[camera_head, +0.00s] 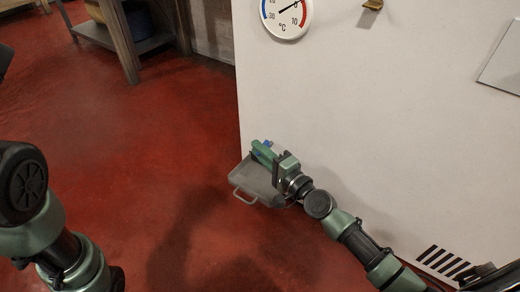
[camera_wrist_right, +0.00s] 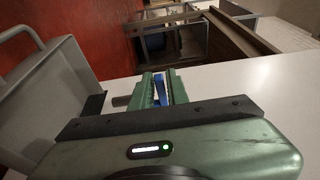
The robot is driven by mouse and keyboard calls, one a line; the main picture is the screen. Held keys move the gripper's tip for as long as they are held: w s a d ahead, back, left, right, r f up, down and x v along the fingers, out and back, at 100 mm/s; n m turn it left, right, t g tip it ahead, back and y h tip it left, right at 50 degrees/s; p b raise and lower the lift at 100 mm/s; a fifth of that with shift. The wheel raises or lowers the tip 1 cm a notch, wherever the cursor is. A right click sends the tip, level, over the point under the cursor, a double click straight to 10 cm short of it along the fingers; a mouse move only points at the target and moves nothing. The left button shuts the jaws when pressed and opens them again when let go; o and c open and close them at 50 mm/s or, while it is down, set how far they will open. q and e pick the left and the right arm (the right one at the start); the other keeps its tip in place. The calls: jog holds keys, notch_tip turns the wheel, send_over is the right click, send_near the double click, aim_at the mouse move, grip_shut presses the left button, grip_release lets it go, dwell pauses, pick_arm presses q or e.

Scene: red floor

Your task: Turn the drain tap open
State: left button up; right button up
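My right gripper (camera_head: 263,152) is low against the white wall's left edge, above a grey tray (camera_head: 240,181). Blue parts, likely the drain tap's handle (camera_head: 268,144), show beside its green fingers. In the right wrist view a blue strip (camera_wrist_right: 160,92) lies between the two fingers (camera_wrist_right: 164,86). Whether they press on it is unclear. A short grey cylinder (camera_wrist_right: 122,101) shows left of the fingers. The tap's body is mostly hidden by the gripper. My left arm shows at the left edge, but its gripper is not in view.
The white wall (camera_head: 330,110) carries a round thermometer (camera_head: 286,14), a brass fitting (camera_head: 373,5) and a vent at lower right. The grey tray with its handle also shows in the right wrist view (camera_wrist_right: 60,95). Red floor (camera_head: 150,150) is clear at left; a wooden table (camera_head: 122,40) stands behind.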

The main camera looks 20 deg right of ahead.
jog(key=shift+s, duration=0.1)
jog(key=b+v, duration=0.1)
jog(key=v, duration=0.6)
jog(key=shift+s+d, duration=0.15)
jog(key=shift+s, duration=0.1)
dwell(0.4)
